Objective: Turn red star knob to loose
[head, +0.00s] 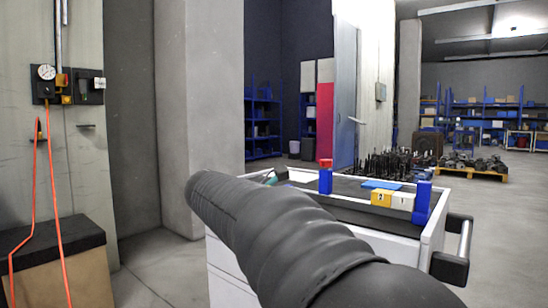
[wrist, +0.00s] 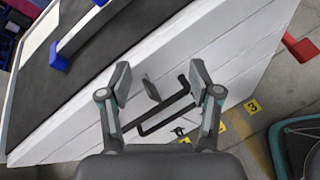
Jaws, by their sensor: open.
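A small red piece (head: 326,162) sits on top of a blue upright (head: 325,181) on the white cart in the head view. It may be the red star knob, but it is too small to show a star shape. My gripper (wrist: 161,80) is open in the wrist view, its two fingers apart with nothing held. Behind the fingers are the cart's white side (wrist: 235,60) and a black bar handle (wrist: 163,108). A red part (wrist: 300,48) shows at the right of the wrist view, apart from my fingers; I cannot tell what it is. My arm hides part of the cart in the head view.
On the cart stand a second blue upright (head: 424,193), a yellow block marked 2 (head: 381,198) and a white block marked 1 (head: 403,202). A push handle (head: 464,238) juts from its right end. A concrete pillar (head: 199,90) stands behind left.

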